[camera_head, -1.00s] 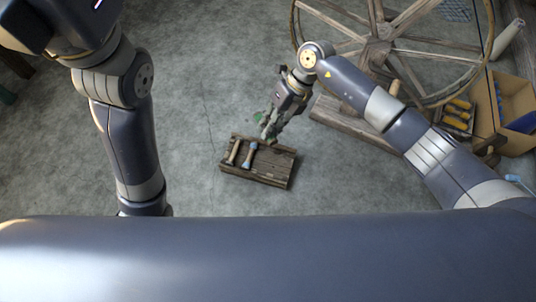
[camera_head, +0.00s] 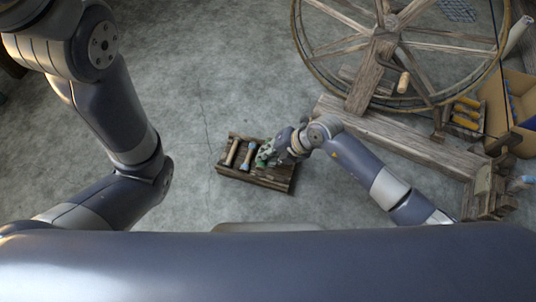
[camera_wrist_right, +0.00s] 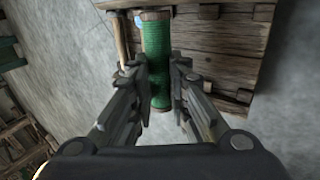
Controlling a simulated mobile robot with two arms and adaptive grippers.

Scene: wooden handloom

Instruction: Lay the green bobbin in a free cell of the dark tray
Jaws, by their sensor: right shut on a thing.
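My right gripper (camera_head: 266,157) is shut on the green bobbin (camera_head: 264,151), at the dark wooden tray (camera_head: 255,181). In the right wrist view the green bobbin (camera_wrist_right: 158,48) lies lengthwise between the two fingers (camera_wrist_right: 161,80), with the tray's planks (camera_wrist_right: 215,50) beside and below it. I cannot tell whether the bobbin touches the tray floor. A pale bobbin (camera_head: 232,151) and a blue bobbin (camera_head: 247,156) lie in the tray's left part. The tray's right part looks empty, though my gripper partly covers it. My left arm shows at the left, but its gripper is out of view.
A wooden spinning wheel (camera_head: 388,22) on a heavy beam (camera_head: 405,138) stands to the right of the tray. A rack of yellow bobbins (camera_head: 466,114) and a cardboard box (camera_head: 496,100) stand at far right. The grey floor left of the tray is clear.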

